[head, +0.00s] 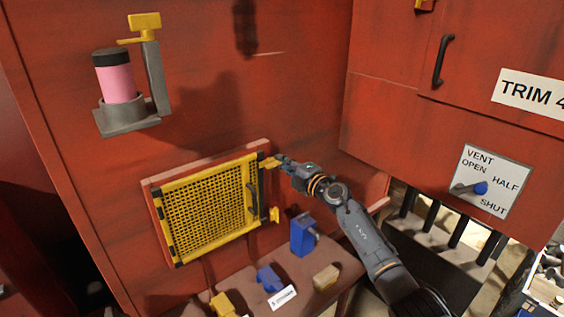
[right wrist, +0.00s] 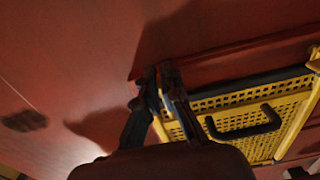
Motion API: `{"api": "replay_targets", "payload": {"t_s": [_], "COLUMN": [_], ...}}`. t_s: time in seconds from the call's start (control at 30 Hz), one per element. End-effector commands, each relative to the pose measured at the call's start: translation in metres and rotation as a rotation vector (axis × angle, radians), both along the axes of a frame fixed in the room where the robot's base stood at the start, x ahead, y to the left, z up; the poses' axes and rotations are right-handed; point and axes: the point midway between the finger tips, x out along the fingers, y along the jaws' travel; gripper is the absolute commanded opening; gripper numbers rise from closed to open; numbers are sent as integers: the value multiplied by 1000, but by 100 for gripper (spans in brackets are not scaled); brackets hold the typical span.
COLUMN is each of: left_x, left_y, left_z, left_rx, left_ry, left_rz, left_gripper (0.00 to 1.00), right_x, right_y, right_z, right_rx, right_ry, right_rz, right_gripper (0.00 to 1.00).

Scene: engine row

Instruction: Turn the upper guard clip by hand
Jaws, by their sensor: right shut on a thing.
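The yellow mesh guard (head: 210,212) is on the red wall, and it also shows in the right wrist view (right wrist: 240,97). The upper guard clip (head: 268,163) is a small yellow piece at the guard's upper right corner. My right gripper (head: 277,161) is shut on this clip, reaching it from the right. In the right wrist view the two dark fingers (right wrist: 162,78) are close together at the guard's edge and hide the clip. The lower yellow clip (head: 275,214) sits apart, below my gripper. My left gripper is not in view.
A dark handle (head: 253,197) stands out from the guard near my gripper. A shelf (head: 245,285) below holds blue blocks (head: 303,234) and yellow pieces. A pink canister (head: 117,82) sits in a grey bracket at upper left. A vent dial (head: 480,188) is at right.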

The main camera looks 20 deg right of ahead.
Motion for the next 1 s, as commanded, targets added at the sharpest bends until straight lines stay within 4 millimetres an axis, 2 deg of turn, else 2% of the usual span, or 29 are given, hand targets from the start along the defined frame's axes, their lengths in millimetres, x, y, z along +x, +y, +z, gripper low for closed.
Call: {"api": "replay_targets", "payload": {"t_s": [0.03,0.47,0.53,0.57,1.0], "left_x": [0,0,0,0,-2], "left_y": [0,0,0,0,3], "left_z": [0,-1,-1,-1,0], "left_rx": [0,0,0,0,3], "left_ry": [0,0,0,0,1], "left_rz": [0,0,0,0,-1], "left_gripper": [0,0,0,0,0], "right_x": [-2,-2,-1,-1,-1], "right_y": [-1,-1,-1,-1,-1], "right_z": [-10,-10,-10,-10,-4], "right_rx": [0,8,8,9,10], "right_ry": [17,21,21,20,10], "right_rz": [2,1,1,1,0], "right_gripper": [0,0,14,16,16]}}
